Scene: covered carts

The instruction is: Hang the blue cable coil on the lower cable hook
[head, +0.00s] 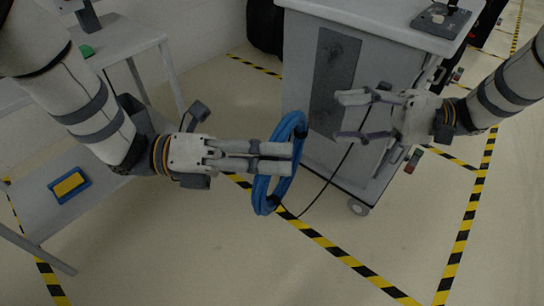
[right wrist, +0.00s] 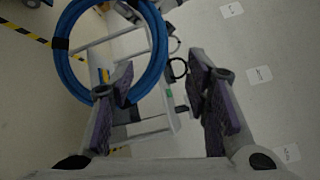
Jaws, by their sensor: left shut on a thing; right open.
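The blue cable coil (head: 262,190) hangs from my left gripper (head: 284,158) in the middle of the head view, upright and clear of the floor. The gripper is shut on the upper part of its ring. The coil also shows at the upper left of the right wrist view (right wrist: 160,45), with dark bands around it. My right gripper (head: 352,116) is open and empty, right of the coil and in front of the cart's side. In the right wrist view its two fingers (right wrist: 165,100) stand wide apart. I cannot make out the lower cable hook clearly in either view.
A grey cart (head: 300,85) with a dark side panel (head: 333,75) stands behind the grippers. A thin black cable (head: 328,185) runs down from near my right gripper. A shelf table (head: 110,48) at left holds a blue-yellow item (head: 69,184). Taped floor in front is clear.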

